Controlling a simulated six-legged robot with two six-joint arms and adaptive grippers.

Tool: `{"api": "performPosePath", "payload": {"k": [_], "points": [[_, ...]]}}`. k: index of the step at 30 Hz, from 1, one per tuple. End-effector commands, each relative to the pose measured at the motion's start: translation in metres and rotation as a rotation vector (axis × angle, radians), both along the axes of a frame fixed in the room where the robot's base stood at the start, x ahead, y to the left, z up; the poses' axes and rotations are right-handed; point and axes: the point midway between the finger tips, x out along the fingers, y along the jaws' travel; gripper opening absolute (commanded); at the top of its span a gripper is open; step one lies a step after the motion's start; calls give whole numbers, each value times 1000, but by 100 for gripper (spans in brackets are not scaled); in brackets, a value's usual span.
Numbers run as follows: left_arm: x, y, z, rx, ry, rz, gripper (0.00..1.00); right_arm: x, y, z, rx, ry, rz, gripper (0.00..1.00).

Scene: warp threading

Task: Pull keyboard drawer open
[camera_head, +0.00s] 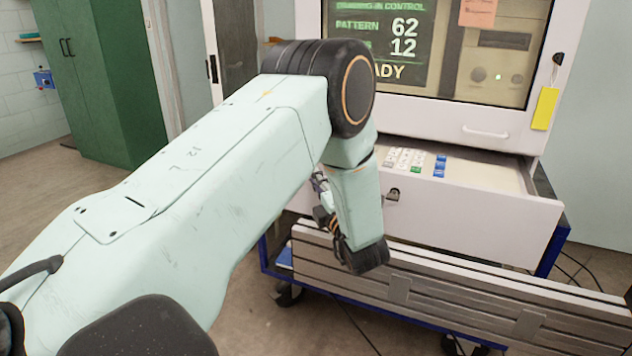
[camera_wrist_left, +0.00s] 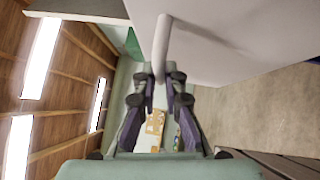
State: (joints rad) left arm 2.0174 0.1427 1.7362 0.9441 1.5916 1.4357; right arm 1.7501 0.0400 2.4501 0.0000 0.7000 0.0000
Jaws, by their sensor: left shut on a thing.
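The keyboard drawer (camera_head: 470,217) is a white drawer in the cabinet below the screen. It stands out from the cabinet, and its keys (camera_head: 408,158) show inside. A round lock sits on its front. My left gripper (camera_head: 322,188) is at the left part of the drawer front, partly hidden by my own arm. In the left wrist view, my gripper (camera_wrist_left: 160,78) is shut on the white drawer handle (camera_wrist_left: 162,42), with its fingertips at the handle's lower end. The handle is hidden in the head view. My right gripper is not in view.
A slatted grey beam (camera_head: 450,296) runs in front of and below the drawer. The cabinet stands on a blue wheeled frame (camera_head: 553,250). A white panel with its own handle (camera_head: 485,132) is above the drawer. A green locker (camera_head: 115,80) stands at the back left.

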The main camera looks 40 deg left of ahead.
Motion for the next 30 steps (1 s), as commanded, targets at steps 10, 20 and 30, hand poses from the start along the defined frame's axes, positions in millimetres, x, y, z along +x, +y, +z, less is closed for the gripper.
{"api": "performPosePath", "payload": {"k": [10, 20, 30], "points": [[1, -1, 0, 1, -1, -3, 24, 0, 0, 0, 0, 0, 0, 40], [-2, -1, 0, 0, -1, -1, 33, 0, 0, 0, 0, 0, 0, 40], [-16, -31, -4, 3, 2, -6, 33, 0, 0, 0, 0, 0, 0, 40]]}}
